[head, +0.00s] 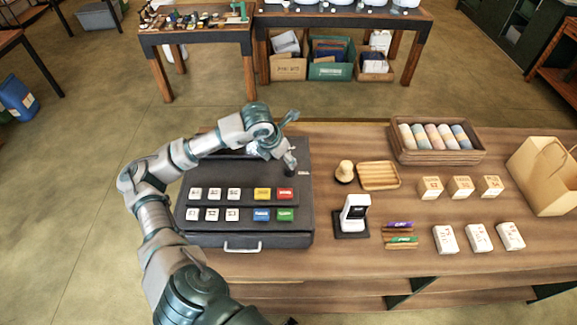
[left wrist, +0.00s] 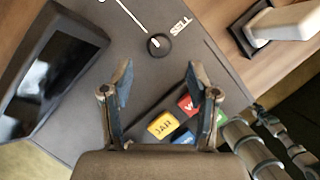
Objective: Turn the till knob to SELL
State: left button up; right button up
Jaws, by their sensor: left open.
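The till (head: 205,240) is a dark grey box on the wooden counter, with rows of white, yellow, red, blue and green keys. In the left wrist view its round black knob (left wrist: 159,44) sits on the grey top, beside the white SELL label (left wrist: 180,30). A white line runs up-left from the knob. I cannot tell clearly where the knob's pointer is. My left gripper (left wrist: 158,68) is open and empty, its fingertips just short of the knob, which lies ahead of the gap between them. In the head view the left gripper (head: 291,150) hangs over the till's right side.
The till's dark screen (left wrist: 52,82) stands left in the wrist view. Right of the till are a card reader (head: 355,212), a wooden stamp (head: 344,171) and a slatted tray (head: 378,175). A basket (head: 437,156), small boxes and a paper bag (head: 545,175) are farther right.

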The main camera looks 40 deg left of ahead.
aim_at(287, 166)
pick_arm(q)
jog(key=x, duration=0.5)
jog(key=shift+w+d+f, duration=0.1)
jog(key=shift+d+f, duration=0.1)
jog(key=shift+f, duration=0.2)
jog(key=shift+w+a+f, duration=0.2)
jog(key=shift+a+f, duration=0.15)
jog(key=shift+f, duration=0.15)
jog(key=shift+a+f, duration=0.15)
jog(key=shift+a, duration=0.1)
jog(key=shift+d, duration=0.4)
jog(key=c, duration=0.8)
grip_shut()
